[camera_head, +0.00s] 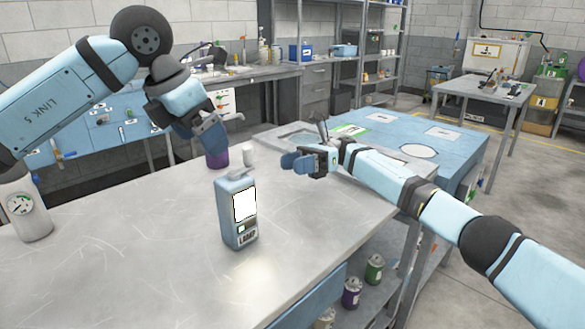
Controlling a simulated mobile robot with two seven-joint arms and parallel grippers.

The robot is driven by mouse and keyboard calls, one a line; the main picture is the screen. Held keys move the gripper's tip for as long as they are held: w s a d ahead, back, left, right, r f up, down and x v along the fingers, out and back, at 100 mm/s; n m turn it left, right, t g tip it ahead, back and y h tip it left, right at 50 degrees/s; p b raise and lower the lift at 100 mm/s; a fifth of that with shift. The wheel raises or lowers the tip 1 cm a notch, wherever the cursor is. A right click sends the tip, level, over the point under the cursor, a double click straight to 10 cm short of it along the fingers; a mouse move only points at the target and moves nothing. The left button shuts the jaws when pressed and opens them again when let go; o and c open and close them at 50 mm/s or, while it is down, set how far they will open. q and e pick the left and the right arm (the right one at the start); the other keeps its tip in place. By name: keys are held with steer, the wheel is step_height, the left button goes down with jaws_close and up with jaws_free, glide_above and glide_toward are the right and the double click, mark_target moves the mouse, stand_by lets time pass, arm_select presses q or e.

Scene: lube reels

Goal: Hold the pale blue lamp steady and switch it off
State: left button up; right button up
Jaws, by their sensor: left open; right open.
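The pale blue lamp (230,229) stands upright on the metal table, with a bright white lit panel on its front and a "LAMP" label below it. Small dark and green details sit under the lit panel; I cannot make out which is the switch. My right gripper (292,163) is open, to the right of the lamp and a little higher, pointing left. Neither gripper touches the lamp.
The metal table (130,260) is mostly clear around the lamp. A white canister with a gauge (24,210) is at the left. A blue-topped bench (455,150) lies to the right.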

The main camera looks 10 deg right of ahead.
mark_target(228, 180)
arm_select(q)
steer(key=x, duration=1.4)
steer(key=shift+d+r, duration=0.1)
arm_select(e)
steer(key=n+g+h, duration=0.1)
steer(key=s+a+n+g+h, duration=0.1)
steer(key=shift+f+n, duration=0.2)
steer(key=shift+n, duration=0.1)
arm_select(q)
steer(key=c, duration=1.2)
steer(key=shift+c, duration=0.2)
arm_select(e)
jaws_close()
